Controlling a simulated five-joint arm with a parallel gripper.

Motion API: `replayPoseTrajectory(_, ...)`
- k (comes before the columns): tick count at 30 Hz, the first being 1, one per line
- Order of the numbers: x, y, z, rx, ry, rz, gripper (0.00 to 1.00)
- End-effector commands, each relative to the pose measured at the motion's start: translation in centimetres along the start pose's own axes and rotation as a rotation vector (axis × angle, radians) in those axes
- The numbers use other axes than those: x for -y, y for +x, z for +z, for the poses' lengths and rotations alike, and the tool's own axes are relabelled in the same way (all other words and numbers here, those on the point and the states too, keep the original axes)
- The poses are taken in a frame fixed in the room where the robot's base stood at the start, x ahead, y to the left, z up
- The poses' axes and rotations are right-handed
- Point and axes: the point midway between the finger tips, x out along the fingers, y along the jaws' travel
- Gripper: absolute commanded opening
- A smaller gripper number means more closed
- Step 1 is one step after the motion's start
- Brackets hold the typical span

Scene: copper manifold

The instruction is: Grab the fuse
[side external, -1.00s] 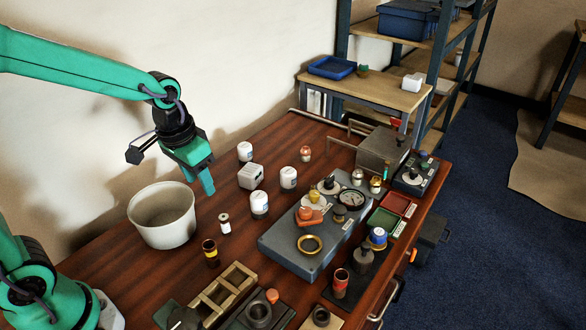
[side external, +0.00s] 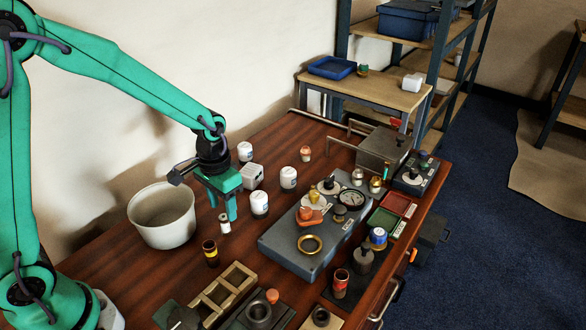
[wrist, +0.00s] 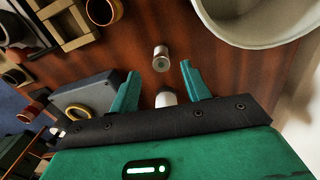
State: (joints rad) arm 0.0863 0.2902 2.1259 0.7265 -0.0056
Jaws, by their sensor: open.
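The fuse is a small white cylinder with darker metal ends (side external: 225,227), standing upright on the wooden table to the right of the white bucket. It also shows in the wrist view (wrist: 161,60), just beyond and between the fingertips. My gripper (side external: 223,209) is open and empty, pointing down above and close to the fuse. In the wrist view my green fingers (wrist: 160,72) are spread on either side of the line to it. I cannot tell whether either finger touches it.
The white bucket (side external: 162,228) stands close on the left. A white jar (side external: 259,204) stands close on the right, and a dark cylinder with yellow bands (side external: 210,254) is in front. A grey panel with knobs (side external: 295,257) lies further right.

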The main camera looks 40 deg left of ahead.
Motion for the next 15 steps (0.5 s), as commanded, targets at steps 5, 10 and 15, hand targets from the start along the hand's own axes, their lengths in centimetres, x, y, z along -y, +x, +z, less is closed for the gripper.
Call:
replayPoseTrajectory(5, 0.0, 1.3, 0.0, 0.001, 0.0, 0.0, 0.47)
replayPoseTrajectory(10, 0.0, 1.4, 0.0, -0.001, 0.0, 0.0, 0.47)
replayPoseTrajectory(15, 0.1, 2.0, 0.1, 0.001, 0.0, 0.0, 0.47)
